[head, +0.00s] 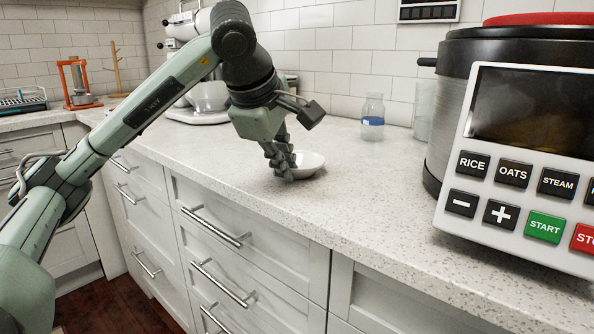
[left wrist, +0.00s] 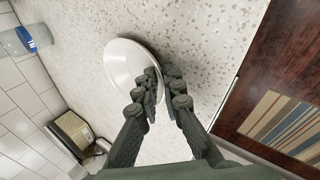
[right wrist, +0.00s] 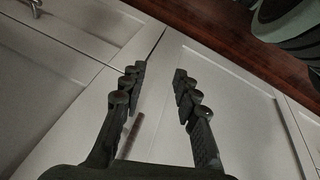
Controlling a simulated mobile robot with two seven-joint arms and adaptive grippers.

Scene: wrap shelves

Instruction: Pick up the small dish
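The small dish (head: 309,163) is a white, shallow round bowl on the speckled counter near its front edge. My left gripper (head: 281,172) points down at the dish's near left side and hides part of it. In the left wrist view the dish (left wrist: 122,68) has its rim between the nearly closed fingers (left wrist: 162,82), one finger over the inside and one outside. The fingers look shut on the rim. The dish appears at counter level. My right gripper (right wrist: 159,85) is open and empty, in front of white cabinet fronts.
A rice cooker (head: 520,150) stands at the right on the counter (head: 400,225). A glass jar with a blue label (head: 372,118) stands behind the dish. A white mixer with a bowl (head: 207,96) is at the back left. Drawer handles (head: 215,227) stick out below the counter.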

